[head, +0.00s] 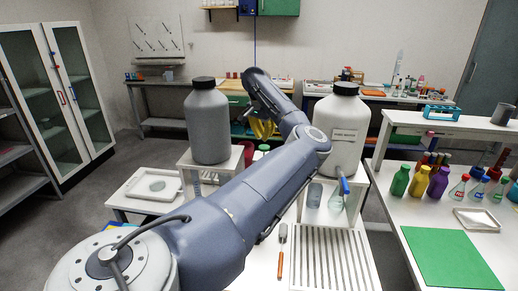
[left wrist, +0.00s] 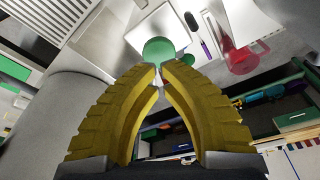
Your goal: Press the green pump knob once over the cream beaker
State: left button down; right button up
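My left arm crosses the head view from the lower left and bends back at the middle. The yellow fingers of my left gripper (head: 263,129) hang partly hidden behind it. In the left wrist view the left gripper (left wrist: 162,67) is shut, its tips together with nothing seen between them. A round green top (left wrist: 158,49), likely the pump knob, lies just past the tips over a white surface. Whether they touch it I cannot tell. A small green top (head: 263,147) also shows below the fingers in the head view. I cannot make out the cream beaker. My right gripper is not in view.
A grey jug (head: 208,125) and a white labelled jug (head: 341,130) stand on raised stands either side of my arm. A red vessel (left wrist: 240,58) is near the green top. Coloured bottles and a green mat (head: 450,258) occupy the right table.

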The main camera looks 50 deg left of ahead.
pick_arm(q)
jog(key=shift+r, duration=2.6)
